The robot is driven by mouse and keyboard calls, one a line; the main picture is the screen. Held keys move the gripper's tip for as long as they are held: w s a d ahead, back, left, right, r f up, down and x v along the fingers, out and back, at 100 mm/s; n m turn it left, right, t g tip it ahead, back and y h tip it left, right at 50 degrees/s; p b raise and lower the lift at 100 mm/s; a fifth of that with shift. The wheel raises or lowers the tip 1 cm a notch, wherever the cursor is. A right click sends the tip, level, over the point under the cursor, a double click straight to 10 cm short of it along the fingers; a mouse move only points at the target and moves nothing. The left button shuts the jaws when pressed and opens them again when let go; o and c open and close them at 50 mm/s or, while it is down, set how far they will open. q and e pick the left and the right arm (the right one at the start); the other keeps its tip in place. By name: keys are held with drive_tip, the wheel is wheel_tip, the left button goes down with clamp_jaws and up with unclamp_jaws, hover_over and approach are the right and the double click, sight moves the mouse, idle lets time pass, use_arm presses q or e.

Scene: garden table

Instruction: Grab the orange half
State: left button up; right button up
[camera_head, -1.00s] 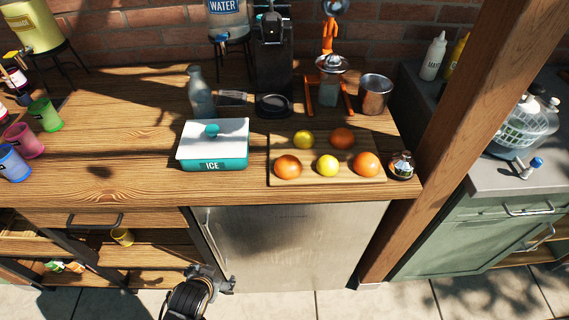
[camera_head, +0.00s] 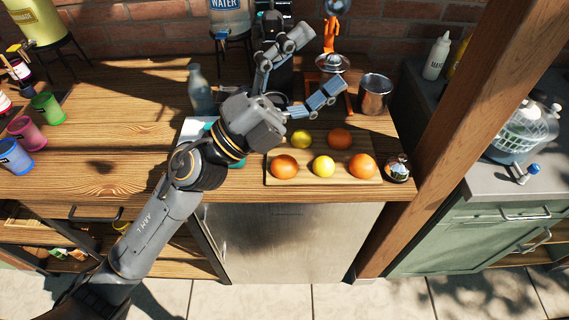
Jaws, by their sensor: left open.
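Three orange fruits lie on the wooden board: one at the front left (camera_head: 285,167), one at the front right (camera_head: 362,166) and one at the back (camera_head: 340,138). I cannot tell whether any of them is a half. My left gripper (camera_head: 318,60) is open and empty, its two fingers spread wide above the back of the counter. It is behind and above the board, in front of the orange-framed juicer (camera_head: 330,66), partly covering it. My right gripper is not in view.
Two yellow lemons, at the back (camera_head: 300,138) and front (camera_head: 323,166), share the board (camera_head: 310,181). A metal cup (camera_head: 375,95) and a small shiny jar (camera_head: 398,169) stand to the right. My arm mostly hides the white-lidded ice box (camera_head: 192,129).

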use_arm(q)
drive_tip(key=s+d+f+m+g, duration=0.2)
drive_tip(key=s+d+m+g, duration=0.15)
drive_tip(key=m+g, duration=0.35)
drive_tip(key=m+t+y, duration=0.1)
drive_tip(key=m+y, duration=0.5)
drive_tip(key=y, duration=1.4)
approach(283, 162)
drive_tip(key=x, duration=0.1)
drive_tip(key=p+x, duration=0.2)
drive_tip(key=x, duration=0.1)
drive_tip(key=shift+w+a, duration=0.15)
drive_tip(key=shift+w, duration=0.1)
drive_tip(key=p+x, duration=0.2)
drive_tip(key=x, duration=0.3)
drive_tip(key=shift+s+d+f+p, duration=0.15)
drive_tip(key=shift+d+p, duration=0.1)
drive_tip(key=shift+p, duration=0.15)
drive_tip(key=shift+f, duration=0.2)
drive_tip(key=c, duration=1.3)
